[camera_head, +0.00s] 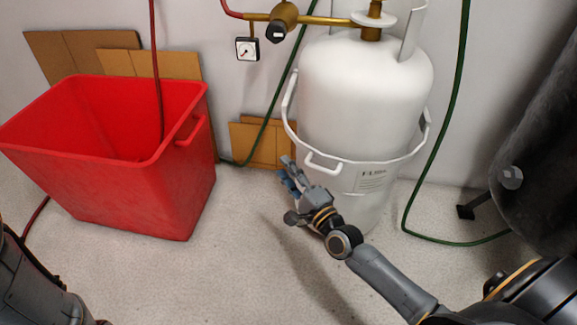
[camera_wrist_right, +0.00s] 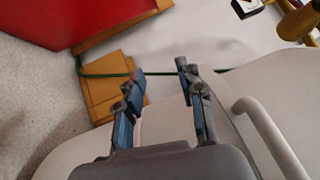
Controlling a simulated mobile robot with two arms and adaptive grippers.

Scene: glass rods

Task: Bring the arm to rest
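My right arm reaches in from the lower right of the head view, and its gripper (camera_head: 287,172) is in front of the white gas cylinder, above the floor. In the right wrist view, the two blue-grey fingers of this gripper (camera_wrist_right: 160,75) stand apart with nothing between them. Only a dark part of my left arm (camera_head: 35,290) shows at the lower left of the head view; its gripper is out of view. No glass rods are visible.
A white gas cylinder (camera_head: 365,90) with a white ring (camera_head: 345,160) stands close behind the right gripper. A red bin (camera_head: 130,190) stands left, cardboard (camera_head: 257,146) leans on the wall, and a green hose (camera_head: 450,110) hangs right. Pale floor (camera_head: 215,275) is clear in front.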

